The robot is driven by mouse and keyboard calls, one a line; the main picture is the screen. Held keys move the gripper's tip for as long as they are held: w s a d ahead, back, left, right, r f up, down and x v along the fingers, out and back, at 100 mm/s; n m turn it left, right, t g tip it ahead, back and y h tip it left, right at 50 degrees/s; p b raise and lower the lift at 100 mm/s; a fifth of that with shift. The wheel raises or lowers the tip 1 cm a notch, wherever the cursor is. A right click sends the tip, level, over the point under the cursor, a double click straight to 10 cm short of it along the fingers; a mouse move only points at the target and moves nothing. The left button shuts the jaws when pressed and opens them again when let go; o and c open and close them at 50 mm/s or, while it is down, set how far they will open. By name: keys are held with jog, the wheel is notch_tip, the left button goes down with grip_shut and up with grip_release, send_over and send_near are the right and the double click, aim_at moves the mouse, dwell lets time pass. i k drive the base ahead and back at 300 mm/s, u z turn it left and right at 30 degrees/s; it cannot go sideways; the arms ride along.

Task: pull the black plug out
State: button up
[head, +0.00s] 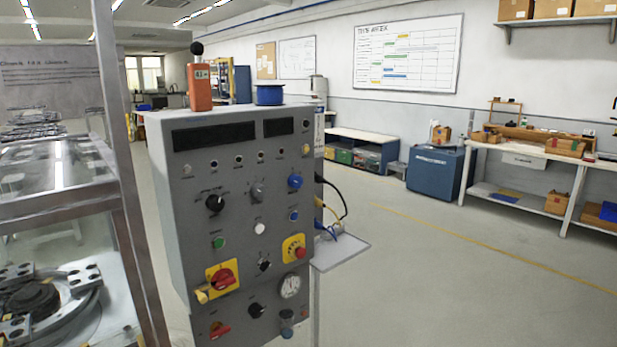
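A grey control cabinet (230,165) with knobs and buttons stands in the middle of the head view. A black plug (320,180) shows at the cabinet's right side, small and seen edge-on. Its black cable (340,195) loops out to the right and down. Just below it are a yellow cable (328,208) and blue cables (330,230), also at that side. The sockets on that side are too oblique to make out. My gripper is not in view.
A small shelf (345,250) juts out right of the cabinet under the cables. A metal-framed glass case (60,200) stands close on the left. An orange device (199,88) and a blue spool (269,95) sit on top. Floor to the right is free.

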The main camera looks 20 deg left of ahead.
aim_at(318, 179)
jog(key=u, duration=0.65)
jog(key=i, duration=0.75)
jog(key=u, duration=0.8)
